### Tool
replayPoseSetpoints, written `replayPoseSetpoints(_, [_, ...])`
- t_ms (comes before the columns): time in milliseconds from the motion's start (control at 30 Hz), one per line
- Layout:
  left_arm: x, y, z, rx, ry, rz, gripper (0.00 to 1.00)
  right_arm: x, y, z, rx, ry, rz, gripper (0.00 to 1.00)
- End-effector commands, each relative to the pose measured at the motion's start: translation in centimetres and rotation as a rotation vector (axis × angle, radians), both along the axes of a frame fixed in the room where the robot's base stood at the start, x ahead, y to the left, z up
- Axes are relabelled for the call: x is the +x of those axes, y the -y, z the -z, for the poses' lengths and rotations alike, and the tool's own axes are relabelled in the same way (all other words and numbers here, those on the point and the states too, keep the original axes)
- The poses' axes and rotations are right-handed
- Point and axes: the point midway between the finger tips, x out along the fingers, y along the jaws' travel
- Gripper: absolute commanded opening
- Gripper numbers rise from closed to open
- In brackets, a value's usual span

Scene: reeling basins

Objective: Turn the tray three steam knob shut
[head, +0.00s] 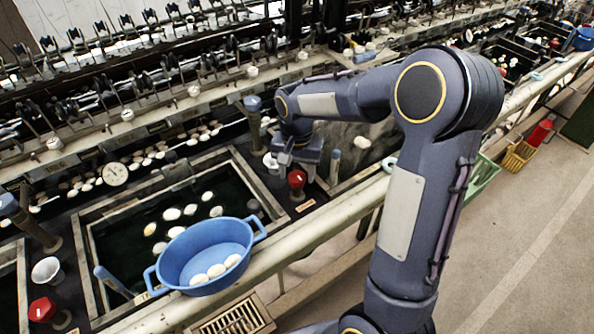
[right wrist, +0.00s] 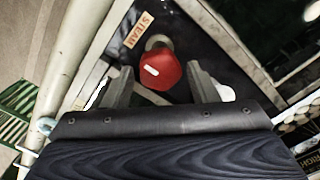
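A red steam knob (head: 297,179) stands on the dark panel right of the basin with the blue tub. In the right wrist view the red knob (right wrist: 162,71) has a white mark on its top, and a label reading STEAM (right wrist: 138,30) lies beside it. My right gripper (head: 298,163) is above and just behind this knob in the head view. Its fingers (right wrist: 160,72) are open, with the knob showing between them; I cannot tell whether they touch it. Another red knob (head: 42,309) stands at the lower left. My left gripper is not in view.
A blue tub (head: 207,240) with white cocoons sits over the front edge of the water basin (head: 100,225). A round gauge (head: 116,173) stands behind the basin. A pale rail (head: 290,245) runs along the front. A white cup (head: 271,160) is close to my right gripper.

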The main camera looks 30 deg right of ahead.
Motion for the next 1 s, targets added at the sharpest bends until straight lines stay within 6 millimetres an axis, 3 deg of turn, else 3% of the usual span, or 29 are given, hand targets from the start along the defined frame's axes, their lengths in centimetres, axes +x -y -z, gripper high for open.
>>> replayPoseSetpoints(367, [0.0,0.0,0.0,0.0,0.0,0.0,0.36,0.0,0.0,-0.2,-0.001,-0.001,-0.003,0.62])
replayPoseSetpoints(800, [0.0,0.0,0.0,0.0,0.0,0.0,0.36,0.0,0.0,-6.7,0.0,0.003,-0.003,0.62])
replayPoseSetpoints(1000, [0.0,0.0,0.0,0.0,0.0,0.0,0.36,0.0,0.0,-7.8,0.001,-0.001,-0.002,0.62])
